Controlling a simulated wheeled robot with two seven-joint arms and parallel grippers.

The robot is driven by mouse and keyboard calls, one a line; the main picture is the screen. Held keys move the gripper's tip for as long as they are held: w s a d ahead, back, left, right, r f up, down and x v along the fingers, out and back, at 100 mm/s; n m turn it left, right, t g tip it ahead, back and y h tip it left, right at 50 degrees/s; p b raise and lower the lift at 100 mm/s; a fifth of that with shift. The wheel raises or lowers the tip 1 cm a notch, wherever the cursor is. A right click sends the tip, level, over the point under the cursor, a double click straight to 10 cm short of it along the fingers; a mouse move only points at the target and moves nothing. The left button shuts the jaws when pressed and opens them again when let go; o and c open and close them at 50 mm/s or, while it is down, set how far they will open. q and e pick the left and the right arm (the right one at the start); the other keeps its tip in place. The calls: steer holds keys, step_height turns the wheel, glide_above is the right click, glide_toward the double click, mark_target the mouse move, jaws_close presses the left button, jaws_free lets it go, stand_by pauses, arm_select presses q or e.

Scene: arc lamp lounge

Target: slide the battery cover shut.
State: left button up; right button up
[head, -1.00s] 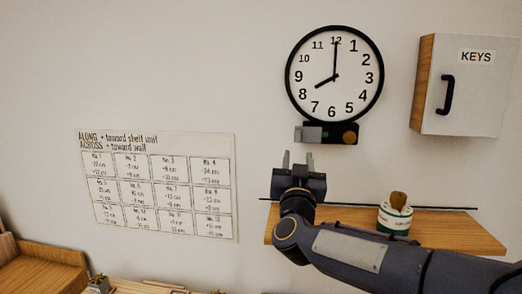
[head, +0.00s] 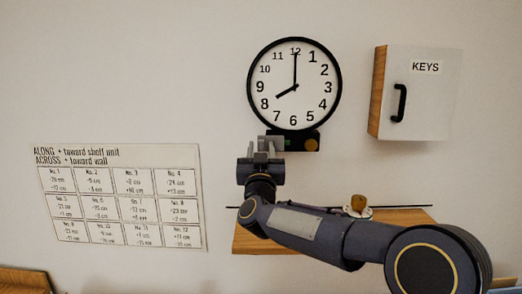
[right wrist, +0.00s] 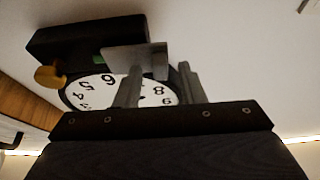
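The battery box (head: 300,142) is a dark block under the wall clock, with a brass knob (head: 311,144) at its right. The grey battery cover (right wrist: 122,58) sticks out from the box at the end away from the knob. In the right wrist view a small green patch (right wrist: 98,59) shows in the box beside the cover's edge. My right gripper (right wrist: 160,82) is open, its two fingers apart just below the cover and its small tab (right wrist: 160,66). I cannot tell whether they touch. In the head view the right gripper (head: 265,146) partly hides the cover. My left gripper is out of view.
The clock (head: 294,85) hangs directly above the box. A key cabinet (head: 417,92) is on the wall to the right. A wooden shelf (head: 410,217) with a small pot (head: 357,207) lies below, behind my right arm. A printed chart (head: 120,197) hangs at the left.

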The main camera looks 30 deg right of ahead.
mark_target(274, 141)
jaws_close()
steer(key=s+d+b, duration=0.1)
steer(key=d, duration=0.1)
steer(key=shift+s+d+f+b, duration=0.1)
steer(key=shift+s+d+b, duration=0.25)
steer(key=shift+d+b, duration=0.05)
steer(key=shift+w, duration=0.1)
steer(key=shift+o, duration=0.3)
jaws_free()
steer(key=shift+d, duration=0.1)
